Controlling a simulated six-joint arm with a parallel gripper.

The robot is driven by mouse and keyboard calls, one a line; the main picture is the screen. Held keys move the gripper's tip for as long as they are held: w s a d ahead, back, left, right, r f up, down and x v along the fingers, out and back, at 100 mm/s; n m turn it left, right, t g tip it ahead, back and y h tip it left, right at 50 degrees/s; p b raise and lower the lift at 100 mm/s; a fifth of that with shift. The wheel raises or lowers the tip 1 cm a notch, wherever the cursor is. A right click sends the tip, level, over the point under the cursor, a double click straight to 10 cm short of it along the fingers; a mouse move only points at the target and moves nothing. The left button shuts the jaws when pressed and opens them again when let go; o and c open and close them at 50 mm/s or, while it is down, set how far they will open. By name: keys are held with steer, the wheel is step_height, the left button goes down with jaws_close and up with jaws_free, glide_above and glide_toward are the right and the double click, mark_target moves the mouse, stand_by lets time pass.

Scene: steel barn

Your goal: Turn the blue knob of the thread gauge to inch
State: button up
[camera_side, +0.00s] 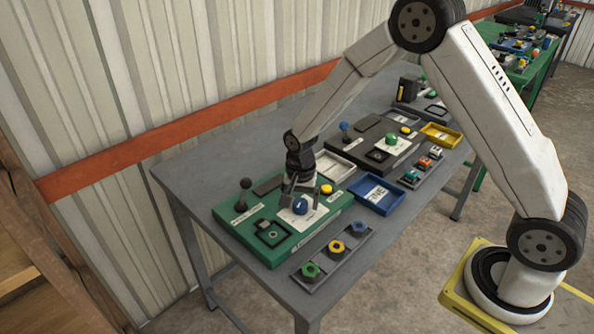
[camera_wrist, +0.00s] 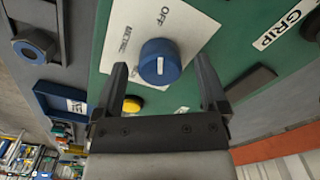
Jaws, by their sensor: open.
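The blue knob (camera_wrist: 160,62) sits on a white plate (camera_wrist: 120,20) on the green box (camera_wrist: 238,28). A white mark on its face runs up and down in the wrist view. OFF is printed above the knob and METRIC to its upper left; I see no readable inch label. My gripper (camera_wrist: 160,72) is open, with one finger on each side of the knob; I cannot tell whether they touch it. In the side view, my gripper (camera_side: 299,190) is right over the knob (camera_side: 300,206) on the green box (camera_side: 281,258).
A yellow button (camera_wrist: 132,104) is close beside the left finger. The green box also carries a black ball-topped lever (camera_side: 245,186) and a dark square socket (camera_side: 271,234). A grey tray of coloured nuts (camera_side: 334,258) and a blue tray (camera_side: 379,196) stand nearby.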

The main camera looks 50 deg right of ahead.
steer(key=shift+f, duration=0.1)
jaws_close()
